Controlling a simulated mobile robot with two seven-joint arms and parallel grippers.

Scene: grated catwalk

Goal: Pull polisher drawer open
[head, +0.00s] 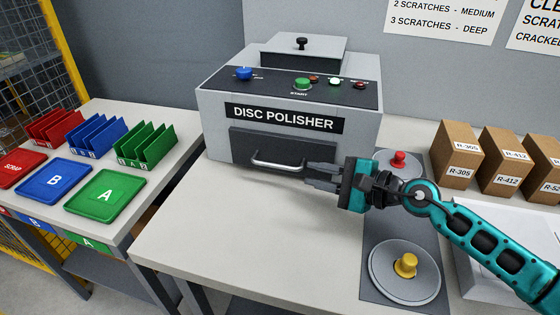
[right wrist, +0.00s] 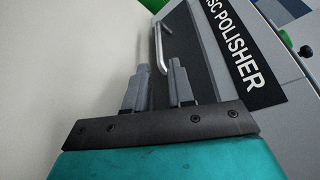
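The disc polisher (head: 215,105) is a grey box on the white table, with a sign on its front. Its dark drawer front (head: 244,142) sits below the sign and looks flush with the body. A silver bar handle (head: 277,165) runs across it; it also shows in the right wrist view (right wrist: 162,48). My right gripper (head: 308,174) is open and empty, just right of the handle. In the right wrist view its two fingers (right wrist: 159,68) are apart, with the handle's near end just beyond the tips. Contact cannot be told. My left gripper is not in view.
Red and yellow knobs (head: 405,265) on round discs stand right of the polisher, near my right arm. Coloured trays (head: 105,196) and racks are on the left table. The table before the drawer is clear.

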